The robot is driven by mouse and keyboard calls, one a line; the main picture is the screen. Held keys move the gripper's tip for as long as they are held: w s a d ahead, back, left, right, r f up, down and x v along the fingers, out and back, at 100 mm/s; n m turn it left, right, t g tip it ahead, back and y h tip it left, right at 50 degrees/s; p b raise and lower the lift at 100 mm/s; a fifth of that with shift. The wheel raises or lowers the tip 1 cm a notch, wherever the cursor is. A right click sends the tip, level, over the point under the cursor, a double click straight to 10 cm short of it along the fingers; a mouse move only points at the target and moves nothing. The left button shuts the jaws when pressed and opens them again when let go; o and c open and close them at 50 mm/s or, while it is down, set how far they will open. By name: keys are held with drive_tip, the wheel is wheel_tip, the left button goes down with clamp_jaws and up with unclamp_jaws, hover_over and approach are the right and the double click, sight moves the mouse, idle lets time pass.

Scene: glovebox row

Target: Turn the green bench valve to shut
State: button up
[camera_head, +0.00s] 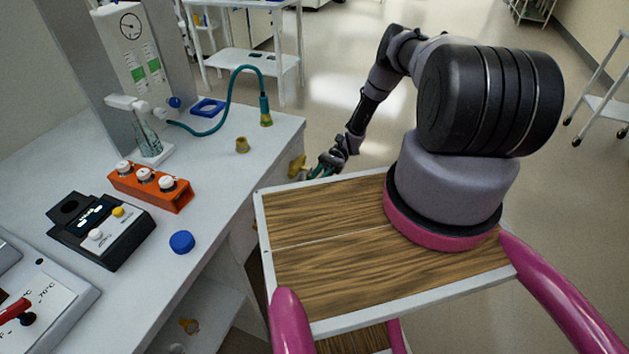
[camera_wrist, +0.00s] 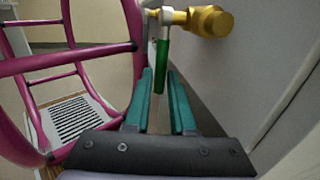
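The brass valve (camera_wrist: 207,21) sticks out from the side of the bench at the top of the wrist view. Its green lever handle (camera_wrist: 162,62) hangs down from it. The valve also shows at the bench's edge in the head view (camera_head: 297,166). My gripper (camera_wrist: 160,78) has teal fingers, which are apart, with the lower end of the green handle between their tips. Narrow gaps seem to show beside the handle. In the head view my gripper (camera_head: 322,170) is close beside the valve, and the handle is hard to make out there.
The white bench (camera_head: 215,175) holds an orange block with white knobs (camera_head: 150,187), a black device (camera_head: 100,232), a blue cap (camera_head: 182,242) and a teal hose (camera_head: 235,90). Open floor lies beyond my arm.

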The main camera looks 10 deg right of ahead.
drive_tip(key=shift+o, duration=1.2)
drive_tip(key=v, duration=1)
drive_tip(key=shift+w+d, duration=0.25)
drive_tip(key=shift+d, duration=0.05)
